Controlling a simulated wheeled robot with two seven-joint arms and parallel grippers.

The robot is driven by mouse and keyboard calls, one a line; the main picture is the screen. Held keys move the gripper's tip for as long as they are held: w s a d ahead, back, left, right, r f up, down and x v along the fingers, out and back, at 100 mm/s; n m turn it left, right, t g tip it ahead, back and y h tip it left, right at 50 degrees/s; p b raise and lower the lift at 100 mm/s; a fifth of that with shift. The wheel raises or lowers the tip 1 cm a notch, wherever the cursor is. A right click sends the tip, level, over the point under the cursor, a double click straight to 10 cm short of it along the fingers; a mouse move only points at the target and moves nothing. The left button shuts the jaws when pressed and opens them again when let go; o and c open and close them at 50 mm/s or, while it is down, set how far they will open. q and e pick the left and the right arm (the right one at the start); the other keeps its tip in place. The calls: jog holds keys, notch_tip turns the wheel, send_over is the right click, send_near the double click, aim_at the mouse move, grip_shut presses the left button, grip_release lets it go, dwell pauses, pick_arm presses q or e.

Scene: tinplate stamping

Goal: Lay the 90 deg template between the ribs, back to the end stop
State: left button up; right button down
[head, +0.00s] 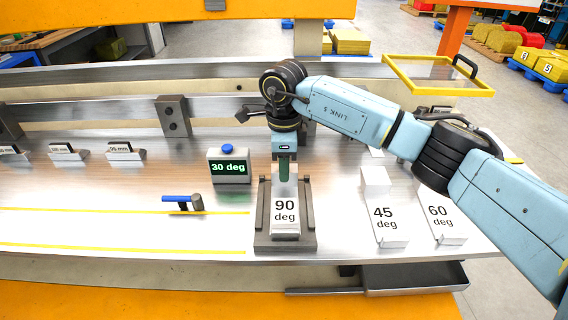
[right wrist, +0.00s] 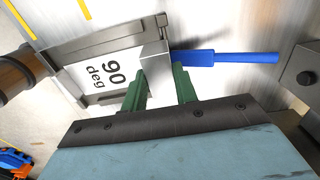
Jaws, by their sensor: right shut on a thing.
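The white 90 deg template (head: 285,213) sits in the dark fixture (head: 262,240), between its two side ribs. Its label faces me. My right gripper (head: 284,172) is over the far part of the template, pointing down, shut on it. In the right wrist view, the green fingers (right wrist: 160,78) stand at the template's edge, and the labelled face (right wrist: 88,72) lies inside the fixture's metal frame (right wrist: 148,33). The far end of the fixture is partly hidden by the gripper, so I cannot tell whether the template touches a stop there. My left gripper is out of view.
The 45 deg (head: 384,218) and 60 deg (head: 440,217) templates stand to the right of the fixture. A display reading 30 deg (head: 229,168) stands to the left, near a blue-handled lever (head: 180,198). The bench at far left front is mostly clear.

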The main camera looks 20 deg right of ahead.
jog(key=shift+s, duration=0.25)
dwell(0.6)
jog(key=c, duration=1)
grip_release()
jog(key=shift+r, duration=0.3)
notch_tip(320, 180, up, 13)
jog(key=shift+f+p, duration=0.1)
jog(key=shift+p, duration=0.35)
